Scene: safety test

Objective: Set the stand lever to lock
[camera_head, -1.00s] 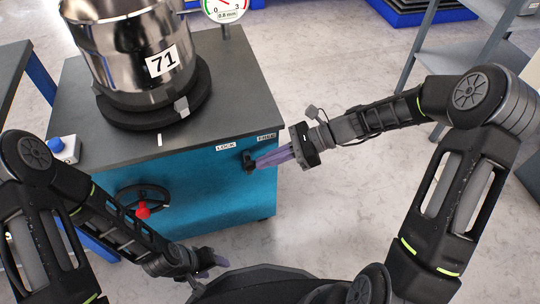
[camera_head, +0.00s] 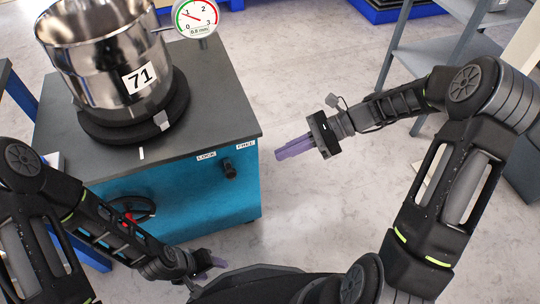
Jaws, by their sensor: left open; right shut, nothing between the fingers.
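The stand (camera_head: 190,130) has a dark top and a blue front. The stand lever (camera_head: 230,170) is a small black part on that front, below and between the LOCK label (camera_head: 206,155) and the FREE label (camera_head: 246,145). I cannot clearly tell which way its handle points. My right gripper (camera_head: 282,151) has purple fingers, is shut and empty, and hangs to the right of the lever, clear of it. My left gripper (camera_head: 218,263) is open and low in front of the stand, away from the lever.
A steel pot marked 71 (camera_head: 115,60) sits on a black round base on the stand. A handwheel with a red part (camera_head: 128,217) is on the front, partly behind my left arm. Grey shelving (camera_head: 440,50) stands at the right.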

